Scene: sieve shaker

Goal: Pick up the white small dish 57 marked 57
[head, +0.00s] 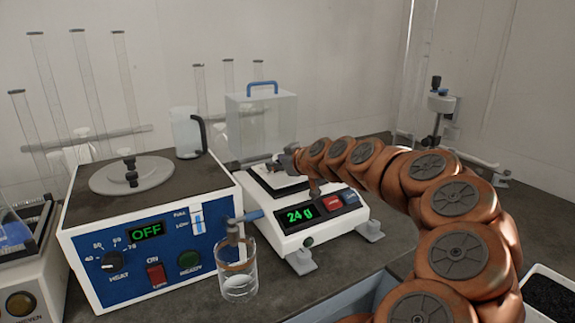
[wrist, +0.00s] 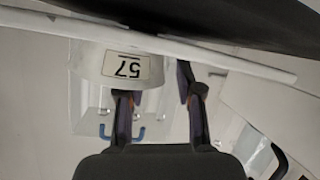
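The white small dish (wrist: 92,66) carries a label reading 57, upside down in the wrist view. In the head view a white piece of it (head: 278,181) shows on the balance (head: 290,238), mostly hidden by my gripper. My gripper (wrist: 155,88) is open, its two fingers apart. In the wrist view the left fingertip overlaps the dish just by the label, and the right fingertip is to the right of the label. I cannot tell whether either finger touches the dish. In the head view my gripper (head: 285,161) is over the balance pan.
The balance display reads 24 g. A clear box with a blue handle (head: 262,115) stands behind it. The heater unit (head: 150,255) reads OFF, with a glass beaker (head: 238,278) under its tap. A jug (head: 187,132) and glass tubes stand behind. A tray of dark grains (head: 550,297) is at lower right.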

